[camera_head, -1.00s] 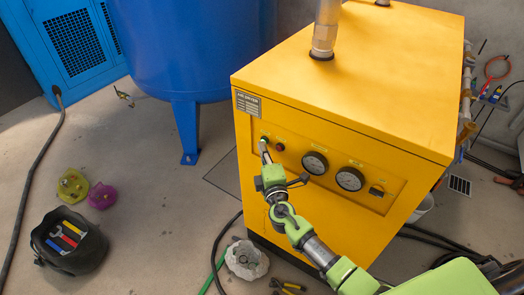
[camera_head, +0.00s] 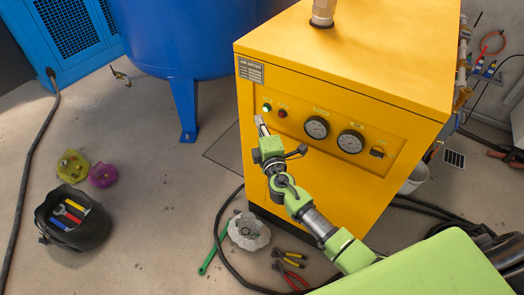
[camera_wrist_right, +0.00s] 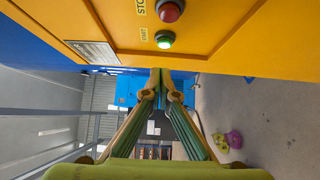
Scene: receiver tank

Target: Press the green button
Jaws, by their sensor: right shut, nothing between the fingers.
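The green button (camera_head: 266,107) is at the left of the front panel on the yellow air dryer (camera_head: 345,60). A red button (camera_head: 282,113) is just to its right. In the right wrist view the green button (camera_wrist_right: 164,40) looks bright, beside a START label, with the red button (camera_wrist_right: 169,11) and a STOP label above it. My right gripper (camera_head: 261,121) is shut and empty, its tip just below and left of the green button and seemingly apart from it. The closed fingertips (camera_wrist_right: 160,73) show below the button in the wrist view. My left gripper is not in view.
Two round gauges (camera_head: 317,127) and a black switch (camera_head: 377,153) are right of the buttons. A blue tank (camera_head: 190,35) stands left of the dryer. A black tool bucket (camera_head: 72,220), a white bag (camera_head: 248,232), pliers (camera_head: 289,258) and hoses lie on the floor.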

